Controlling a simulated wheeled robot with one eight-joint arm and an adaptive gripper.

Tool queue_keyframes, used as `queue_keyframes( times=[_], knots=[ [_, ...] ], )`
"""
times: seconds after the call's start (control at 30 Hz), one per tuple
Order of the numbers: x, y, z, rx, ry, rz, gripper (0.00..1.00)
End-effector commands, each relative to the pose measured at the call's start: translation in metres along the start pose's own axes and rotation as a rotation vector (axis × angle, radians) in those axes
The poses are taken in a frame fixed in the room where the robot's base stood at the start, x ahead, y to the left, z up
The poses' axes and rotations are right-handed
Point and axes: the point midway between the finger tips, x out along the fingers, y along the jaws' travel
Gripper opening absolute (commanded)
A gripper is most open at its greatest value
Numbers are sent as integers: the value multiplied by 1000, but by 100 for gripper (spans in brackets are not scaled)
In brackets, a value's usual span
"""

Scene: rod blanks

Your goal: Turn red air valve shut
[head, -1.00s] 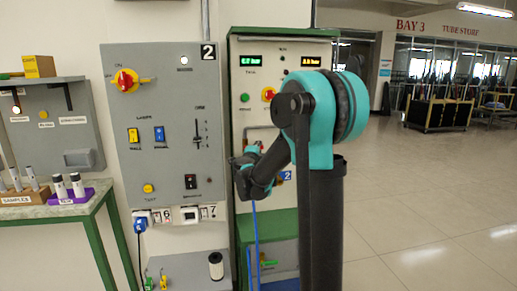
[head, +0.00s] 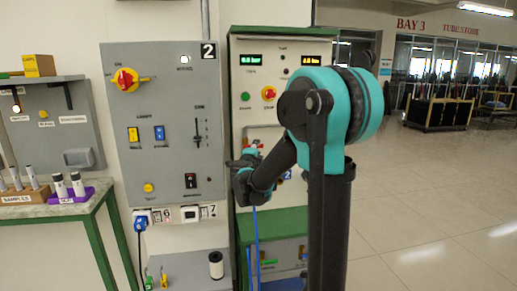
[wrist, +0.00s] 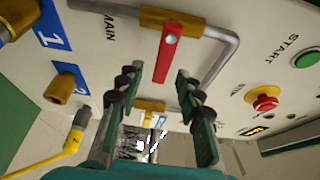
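The red air valve handle (wrist: 167,56) shows in the wrist view as a flat red lever on a brass body (wrist: 152,14) in a grey pipe. The lever lies roughly crosswise to that stretch of pipe. My gripper (wrist: 157,72) is open, with one dark ridged finger on each side of the lever in the picture. A gap shows on both sides and neither finger visibly touches it. I cannot tell how deep the lever sits between them.
In the wrist view, brass fittings (wrist: 61,88), a yellow-ended hose (wrist: 76,140), a red stop button (wrist: 264,98) and a green start button (wrist: 308,58) surround the valve. The grey panel (head: 170,110) stands left of my gripper.

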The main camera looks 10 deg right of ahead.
Motion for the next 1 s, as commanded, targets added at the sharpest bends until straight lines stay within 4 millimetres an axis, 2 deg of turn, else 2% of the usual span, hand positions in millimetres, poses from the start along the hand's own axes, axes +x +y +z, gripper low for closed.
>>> queue_keyframes(
  times=[0.03,0.2,0.4,0.6,1.0],
  knots=[
    [-12,0,1,0,-3,0,36],
    [-47,0,1,0,-4,0,36],
    [-75,0,0,0,-2,0,36],
    [-85,0,0,0,0,0,36],
    [-88,-5,3,-32,-41,-26,36]
  ],
)
